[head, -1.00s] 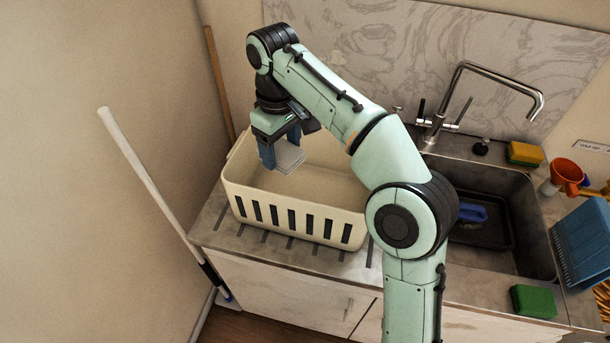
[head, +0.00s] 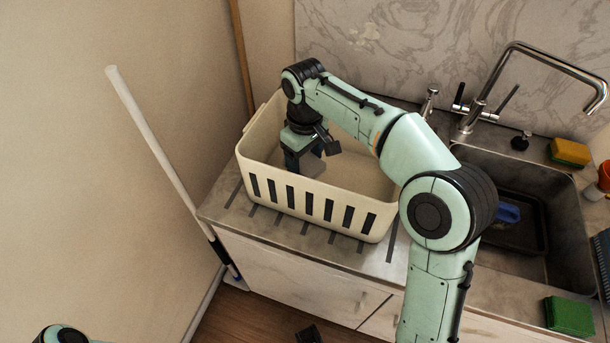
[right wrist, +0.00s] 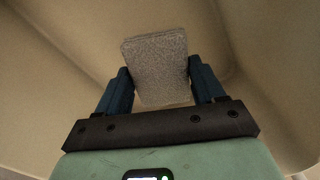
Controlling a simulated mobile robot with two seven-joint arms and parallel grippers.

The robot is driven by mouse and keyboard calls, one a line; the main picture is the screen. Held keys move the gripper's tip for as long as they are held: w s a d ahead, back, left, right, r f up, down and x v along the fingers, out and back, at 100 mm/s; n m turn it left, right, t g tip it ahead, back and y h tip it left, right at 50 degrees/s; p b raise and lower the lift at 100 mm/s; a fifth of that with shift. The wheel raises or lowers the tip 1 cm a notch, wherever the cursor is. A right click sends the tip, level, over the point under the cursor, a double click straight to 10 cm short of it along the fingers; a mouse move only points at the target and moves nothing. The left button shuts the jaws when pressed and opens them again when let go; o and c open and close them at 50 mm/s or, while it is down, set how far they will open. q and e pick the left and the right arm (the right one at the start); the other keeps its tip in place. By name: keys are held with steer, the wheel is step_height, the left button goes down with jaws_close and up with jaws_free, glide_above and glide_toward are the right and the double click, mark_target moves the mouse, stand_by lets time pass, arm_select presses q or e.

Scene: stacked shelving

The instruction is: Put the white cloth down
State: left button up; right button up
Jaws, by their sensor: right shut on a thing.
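The white cloth (right wrist: 157,68) is a folded, textured pad that looks greyish in the shaded right wrist view. My right gripper (right wrist: 160,85) is shut on it, with one blue finger on each side. Whether the cloth touches the basket floor cannot be told. Of my left arm only a joint shows at the bottom left of the head view; its gripper is out of view.
The basket with dark slots stands on the counter left of the sink (head: 535,215). A tap (head: 490,100), a yellow sponge (head: 570,152) and a green sponge (head: 569,316) are around the sink. A white-handled pole (head: 160,150) leans at the left wall.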

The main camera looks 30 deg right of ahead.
mark_target(305, 173)
steer(key=shift+f+b, duration=0.5)
steer(key=shift+f, duration=2.2)
steer(key=shift+f, duration=0.15)
steer(key=o, duration=1)
steer(key=shift+o, duration=0.2)
step_height(305, 173, up, 12)
steer(key=p, duration=0.3)
